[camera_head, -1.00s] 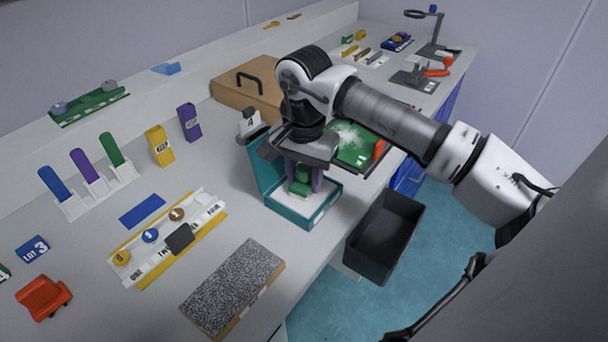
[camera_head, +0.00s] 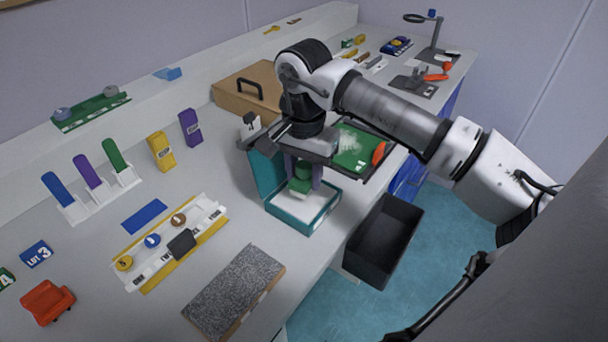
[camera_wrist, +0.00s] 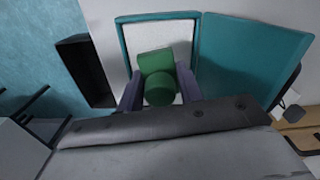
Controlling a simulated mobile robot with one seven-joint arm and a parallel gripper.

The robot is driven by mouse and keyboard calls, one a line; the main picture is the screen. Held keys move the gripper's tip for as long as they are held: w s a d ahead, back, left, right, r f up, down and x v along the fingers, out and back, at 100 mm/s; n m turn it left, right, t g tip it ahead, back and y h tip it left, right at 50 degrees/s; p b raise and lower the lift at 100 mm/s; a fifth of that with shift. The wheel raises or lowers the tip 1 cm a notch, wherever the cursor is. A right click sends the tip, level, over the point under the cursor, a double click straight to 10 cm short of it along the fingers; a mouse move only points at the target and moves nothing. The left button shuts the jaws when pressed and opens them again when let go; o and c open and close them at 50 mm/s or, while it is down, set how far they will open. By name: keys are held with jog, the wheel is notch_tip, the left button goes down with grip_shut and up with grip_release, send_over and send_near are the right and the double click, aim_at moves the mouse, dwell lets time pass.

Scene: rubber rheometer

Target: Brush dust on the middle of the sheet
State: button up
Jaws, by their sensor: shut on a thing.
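My gripper (camera_head: 303,174) is shut on a green dusting tool with a round knob and a square block. The green tool (camera_wrist: 159,75) sits between the two purple-grey fingers in the wrist view. It is over the white inside of an open teal box (camera_head: 312,222). I cannot tell whether its underside touches the white surface. The teal box also shows in the wrist view (camera_wrist: 122,38), its lid open to the right. A green sheet (camera_head: 349,160) with a white powder patch lies behind my gripper, partly hidden by my arm.
An orange object (camera_head: 378,153) is at the sheet's right edge. A black bin (camera_head: 385,240) stands off the counter's front edge. A cardboard case (camera_head: 234,99) with a black handle is behind. A speckled slab (camera_head: 232,290) and a yellow-edged rack (camera_head: 140,275) lie to the left.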

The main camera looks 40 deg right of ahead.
aim_at(304, 164)
jog(key=shift+r+p, duration=1.05)
jog(key=shift+r, duration=1.25)
